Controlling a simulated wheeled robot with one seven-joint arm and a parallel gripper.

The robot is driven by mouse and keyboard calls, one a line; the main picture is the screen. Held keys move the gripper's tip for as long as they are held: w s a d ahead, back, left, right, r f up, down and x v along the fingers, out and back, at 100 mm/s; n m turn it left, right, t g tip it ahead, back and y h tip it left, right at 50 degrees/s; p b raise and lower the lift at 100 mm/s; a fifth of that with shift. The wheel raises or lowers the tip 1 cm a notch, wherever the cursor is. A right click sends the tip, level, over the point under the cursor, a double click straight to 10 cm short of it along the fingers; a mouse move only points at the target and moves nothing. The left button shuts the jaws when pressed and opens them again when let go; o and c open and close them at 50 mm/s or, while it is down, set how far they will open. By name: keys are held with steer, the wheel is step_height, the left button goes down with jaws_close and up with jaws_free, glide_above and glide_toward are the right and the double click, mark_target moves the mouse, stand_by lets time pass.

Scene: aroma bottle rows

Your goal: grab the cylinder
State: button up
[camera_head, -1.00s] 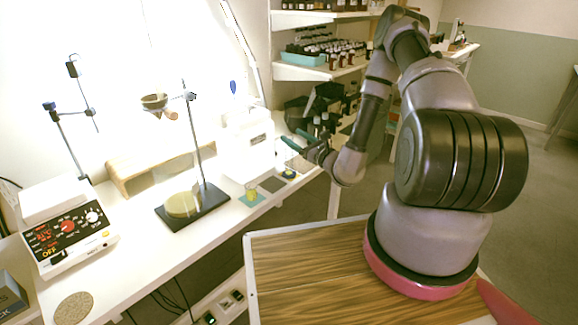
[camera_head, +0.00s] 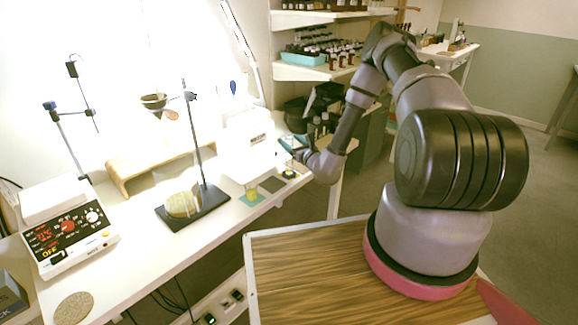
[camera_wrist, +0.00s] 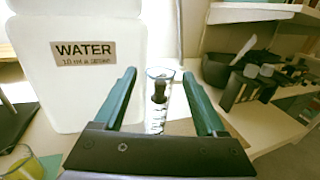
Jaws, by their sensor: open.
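The cylinder (camera_wrist: 156,120) is a clear, narrow glass with marks on its side. In the wrist view it stands upright between my fingers, with a dark dropper-like shape seen in or behind it. My gripper (camera_wrist: 159,76) is open, with one green finger on each side of the glass and gaps between. My dark palm hides the cylinder's lower end. In the head view my gripper (camera_head: 292,143) is over the far right end of the white bench, and the cylinder is hard to make out there.
A white container labelled WATER (camera_wrist: 85,65) stands close on the left. A small beaker with yellow liquid (camera_head: 251,192) is nearer on the bench. A stand with a black base (camera_head: 215,197) is further left. Shelves with bottles (camera_head: 325,60) are behind.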

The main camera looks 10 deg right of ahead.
steer(key=shift+w+a, duration=0.2)
steer(key=shift+w, duration=0.45)
jaws_close()
